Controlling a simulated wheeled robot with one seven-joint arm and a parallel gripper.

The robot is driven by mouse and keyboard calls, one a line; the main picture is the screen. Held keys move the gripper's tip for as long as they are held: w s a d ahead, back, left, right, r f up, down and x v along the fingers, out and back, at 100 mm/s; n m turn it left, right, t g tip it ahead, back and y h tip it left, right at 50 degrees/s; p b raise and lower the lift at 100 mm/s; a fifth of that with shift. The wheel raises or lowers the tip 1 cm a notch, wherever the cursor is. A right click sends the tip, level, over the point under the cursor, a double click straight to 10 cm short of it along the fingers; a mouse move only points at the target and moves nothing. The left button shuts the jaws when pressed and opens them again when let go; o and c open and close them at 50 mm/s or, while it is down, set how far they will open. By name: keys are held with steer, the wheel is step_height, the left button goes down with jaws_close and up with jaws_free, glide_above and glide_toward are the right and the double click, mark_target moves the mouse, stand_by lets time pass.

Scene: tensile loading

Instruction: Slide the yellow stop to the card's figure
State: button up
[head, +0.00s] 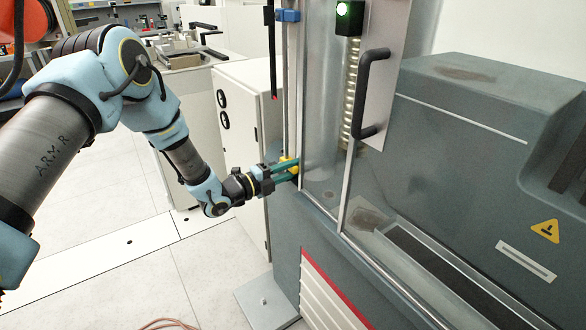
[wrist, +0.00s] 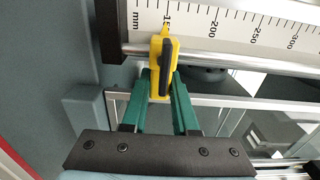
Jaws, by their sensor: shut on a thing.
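The yellow stop (wrist: 166,62) sits on a metal rod below a white scale in the wrist view. Its pointed tip is at the scale's 150 mark, whose label it partly covers. My gripper (wrist: 163,95) has green fingers shut on the lower part of the stop. In the head view the stop (head: 291,168) is a small yellow patch at the machine's left edge, with my gripper (head: 284,171) around it. The card with the figure is not seen in either view.
The scale (wrist: 235,22) shows marks up to 300 toward the right, and the rod (wrist: 250,60) is bare on that side. A dark end block (wrist: 109,30) closes the rod at left. The machine's door handle (head: 372,92) and a blue clamp (head: 288,15) are nearby.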

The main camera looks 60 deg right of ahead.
jaws_close()
stand_by(0.8)
steer(key=shift+r+b, duration=0.65)
steer(key=shift+r, duration=0.4)
steer(key=o, duration=0.8)
jaws_free()
steer(key=b+v, duration=0.3)
steer(key=v, duration=0.7)
steer(key=shift+w+a+b, duration=0.15)
steer(key=shift+a+b, duration=0.25)
